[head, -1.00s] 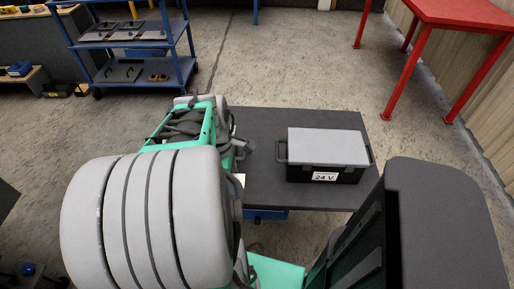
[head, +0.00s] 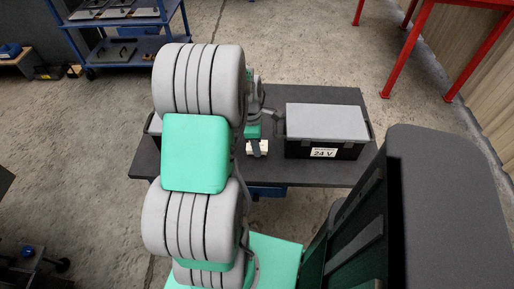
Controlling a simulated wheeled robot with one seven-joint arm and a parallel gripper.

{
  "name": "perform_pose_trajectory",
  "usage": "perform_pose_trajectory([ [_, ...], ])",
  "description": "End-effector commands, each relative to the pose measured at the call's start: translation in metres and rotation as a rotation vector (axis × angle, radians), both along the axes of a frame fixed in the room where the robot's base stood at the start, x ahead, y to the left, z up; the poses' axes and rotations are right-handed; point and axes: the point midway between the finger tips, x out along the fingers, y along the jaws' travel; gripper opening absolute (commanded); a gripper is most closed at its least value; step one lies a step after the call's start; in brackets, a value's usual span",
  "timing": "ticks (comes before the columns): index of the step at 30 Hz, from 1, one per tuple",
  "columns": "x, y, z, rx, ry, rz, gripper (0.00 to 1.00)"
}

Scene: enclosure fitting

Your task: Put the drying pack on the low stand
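I cannot clearly make out the drying pack or the low stand. A small white piece (head: 257,148) with a darker part across it lies at the middle of the dark table (head: 300,176), just right of my arm. I cannot tell what it is. My gripper (head: 264,112) is partly visible as dark and grey parts beyond my arm, over the table and left of the toolbox. Its fingertips are hard to make out, so I cannot tell whether it is open or holds anything. My arm hides the table's left middle.
A black toolbox (head: 325,131) with a grey lid and a "24 V" label stands on the table's right. Part of another dark box (head: 153,126) shows left of my arm. A blue shelf cart (head: 118,48) and red table (head: 440,18) stand farther back, with open floor between.

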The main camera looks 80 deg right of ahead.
Motion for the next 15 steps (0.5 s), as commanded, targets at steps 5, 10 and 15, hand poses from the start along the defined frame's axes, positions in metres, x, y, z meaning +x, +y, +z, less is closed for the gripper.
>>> perform_pose_trajectory([
  [5, 0.000, 0.001, -0.022, 0.002, 0.000, 0.002, 0.04],
  [10, 0.000, 0.001, -0.021, 0.002, 0.000, 0.001, 0.04],
  [15, 0.000, 0.001, -0.024, 0.002, 0.000, 0.001, 0.50],
])
